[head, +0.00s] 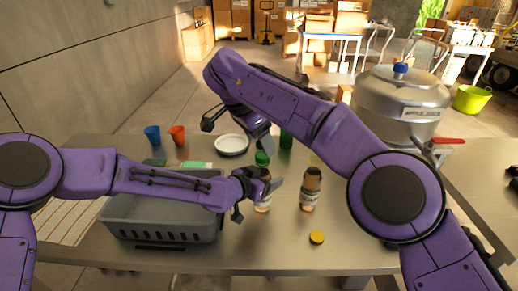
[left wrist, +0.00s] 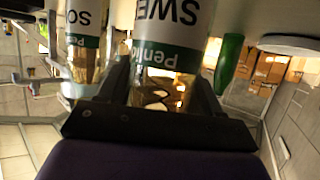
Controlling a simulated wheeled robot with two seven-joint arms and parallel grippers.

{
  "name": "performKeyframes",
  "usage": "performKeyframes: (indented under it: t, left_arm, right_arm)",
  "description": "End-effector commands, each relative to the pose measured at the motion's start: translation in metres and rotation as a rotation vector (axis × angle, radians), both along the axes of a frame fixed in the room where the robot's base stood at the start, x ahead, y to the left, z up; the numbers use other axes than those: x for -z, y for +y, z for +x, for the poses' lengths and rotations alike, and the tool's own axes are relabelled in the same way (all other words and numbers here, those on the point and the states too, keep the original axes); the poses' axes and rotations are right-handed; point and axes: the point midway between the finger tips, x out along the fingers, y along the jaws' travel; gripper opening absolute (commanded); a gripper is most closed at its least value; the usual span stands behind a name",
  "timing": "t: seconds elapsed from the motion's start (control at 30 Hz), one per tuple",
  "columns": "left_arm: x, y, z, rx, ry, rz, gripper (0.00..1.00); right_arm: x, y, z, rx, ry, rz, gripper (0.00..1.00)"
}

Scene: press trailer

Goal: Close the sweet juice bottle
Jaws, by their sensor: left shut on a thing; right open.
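The sweet juice bottle (head: 263,204) stands upright on the table, partly hidden by my left gripper (head: 252,190). In the left wrist view its label (left wrist: 175,20), starting "SWE", shows upside down, and my left gripper (left wrist: 165,95) is shut on the bottle's body. A yellow cap (head: 317,237) lies on the table, right of and nearer than the bottle. My right gripper (head: 235,127) is open and empty above the far part of the table, behind the bottle.
A second bottle (head: 310,191), labelled "SO…" (left wrist: 85,18), stands right of the held one. A grey crate (head: 160,233) is left; a large metal tank (head: 400,100) is right.

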Motion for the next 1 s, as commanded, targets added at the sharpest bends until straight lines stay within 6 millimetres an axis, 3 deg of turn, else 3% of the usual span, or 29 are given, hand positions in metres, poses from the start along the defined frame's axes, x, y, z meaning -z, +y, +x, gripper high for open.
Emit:
performKeyframes:
  t: [0.1, 0.33, 0.43, 1.0]
  left_arm:
    - [0.0006, -0.0002, -0.0004, 0.001, 0.001, 0.000, 0.00]
    - [0.0006, -0.0002, -0.0005, 0.001, 0.001, 0.000, 0.00]
    - [0.0006, -0.0002, -0.0005, 0.001, 0.001, 0.000, 0.00]
    - [0.0007, -0.0002, -0.0006, 0.001, 0.001, 0.000, 0.00]
  right_arm:
    - [-0.0091, 0.0005, -0.0003, -0.001, 0.000, 0.000, 0.65]
    - [-0.0100, 0.0005, -0.0006, -0.002, 0.001, 0.000, 0.65]
    - [-0.0099, 0.0005, -0.0006, -0.002, 0.001, 0.000, 0.94]
    - [-0.0051, 0.0002, -0.0004, -0.002, 0.003, 0.000, 0.94]
